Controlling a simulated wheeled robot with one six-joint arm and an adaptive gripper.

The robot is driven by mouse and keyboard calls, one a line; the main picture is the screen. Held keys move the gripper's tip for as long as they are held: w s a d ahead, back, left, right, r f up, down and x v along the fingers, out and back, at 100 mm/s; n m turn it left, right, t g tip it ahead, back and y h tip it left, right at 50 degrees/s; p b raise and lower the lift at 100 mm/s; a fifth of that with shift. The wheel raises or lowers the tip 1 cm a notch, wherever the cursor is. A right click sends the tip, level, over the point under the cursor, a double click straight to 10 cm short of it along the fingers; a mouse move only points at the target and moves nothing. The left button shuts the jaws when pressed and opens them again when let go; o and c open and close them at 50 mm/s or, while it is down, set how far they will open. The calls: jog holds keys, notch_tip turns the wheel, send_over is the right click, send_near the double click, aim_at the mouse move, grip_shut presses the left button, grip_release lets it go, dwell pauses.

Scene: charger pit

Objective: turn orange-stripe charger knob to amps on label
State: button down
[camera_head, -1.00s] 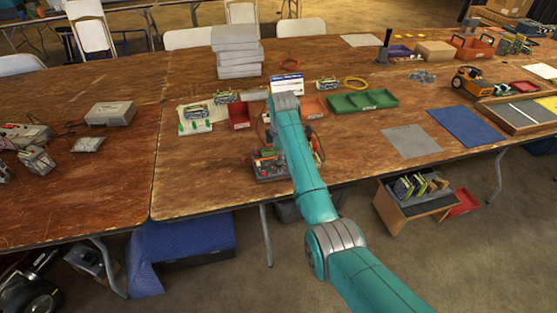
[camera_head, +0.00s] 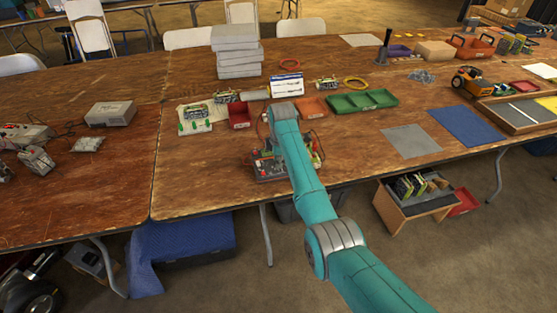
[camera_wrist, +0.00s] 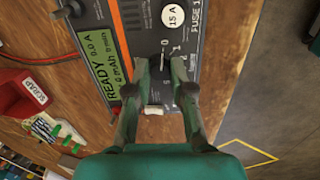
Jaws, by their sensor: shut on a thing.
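The charger (camera_wrist: 155,12) lies under my gripper in the wrist view, a dark panel with an orange stripe (camera_wrist: 120,42). Its green display (camera_wrist: 105,68) reads READY and 0.0 A. A round white label (camera_wrist: 171,16) reads 15 A, beside FUSE lettering. My gripper (camera_wrist: 160,64) is shut on the dark charger knob, with a finger on each side. The knob blends into the dark panel, so its pointing direction is unclear. In the head view, my arm hides part of the charger (camera_head: 266,168).
A red SCRAP bin (camera_wrist: 22,92) and a bare table strip (camera_wrist: 228,40) flank the charger in the wrist view. In the head view, a white card (camera_head: 287,85), red tray (camera_head: 239,124) and green tray (camera_head: 345,109) stand behind it. The table's front edge is close.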

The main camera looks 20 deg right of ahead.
jog(key=shift+m, duration=0.3)
jog(key=m, duration=0.4)
jog(key=shift+m, duration=0.4)
jog(key=m, duration=1.2)
jog(key=shift+m, duration=0.4)
jog(key=m, duration=0.5)
jog(key=shift+d, duration=0.1)
jog(key=shift+m, duration=0.4)
jog(key=c, duration=1)
grip_release()
